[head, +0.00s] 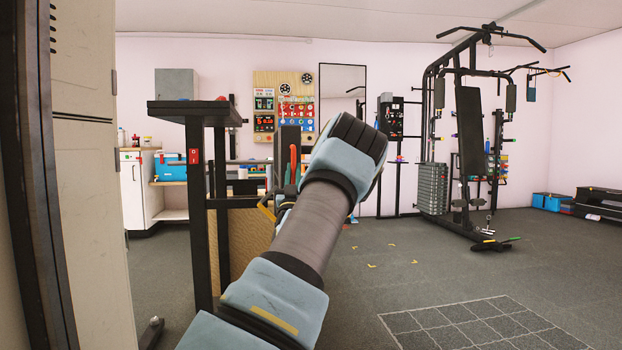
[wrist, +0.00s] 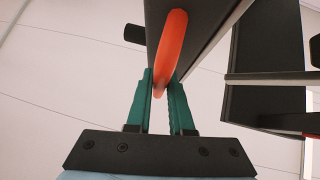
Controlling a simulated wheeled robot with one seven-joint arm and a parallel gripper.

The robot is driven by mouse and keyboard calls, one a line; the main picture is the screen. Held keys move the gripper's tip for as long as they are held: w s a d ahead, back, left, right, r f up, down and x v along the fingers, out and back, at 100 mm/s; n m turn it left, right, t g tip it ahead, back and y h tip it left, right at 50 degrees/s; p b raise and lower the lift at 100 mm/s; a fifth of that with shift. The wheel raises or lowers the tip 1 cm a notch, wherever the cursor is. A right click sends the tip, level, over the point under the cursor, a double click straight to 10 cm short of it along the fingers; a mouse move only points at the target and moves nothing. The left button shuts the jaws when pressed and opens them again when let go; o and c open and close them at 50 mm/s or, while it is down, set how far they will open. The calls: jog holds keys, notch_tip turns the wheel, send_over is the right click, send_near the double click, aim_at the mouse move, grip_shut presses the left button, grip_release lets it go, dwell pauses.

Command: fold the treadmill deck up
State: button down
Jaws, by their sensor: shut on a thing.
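The treadmill stands left of centre in the head view, with dark posts (head: 197,230), a flat dark top (head: 190,106) and a red switch (head: 194,156). A dark panel, apparently the deck (head: 289,142), rises behind my arm with an orange handle (head: 293,158) on it. In the wrist view the orange handle (wrist: 172,40) hangs at the dark panel (wrist: 205,20), its lower end between the green fingers of my gripper (wrist: 160,82). My gripper is shut on the handle. In the head view my forearm hides much of the gripper and the panel's lower part.
A beige cabinet (head: 92,170) stands close at left. Grey floor (head: 400,285) is clear at front right.

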jog(key=shift+s+a+f+n, duration=0.15)
jog(key=shift+a+n, duration=0.25)
jog(key=shift+a, duration=0.55)
jog(key=shift+y, duration=0.5)
jog(key=c, duration=0.8)
grip_release()
jog(key=shift+a, duration=0.1)
jog(key=shift+h, duration=0.3)
jog(key=shift+d, duration=0.25)
jog(key=v, duration=1)
jog(key=shift+s+f+p, duration=0.2)
jog(key=shift+s+p, duration=0.1)
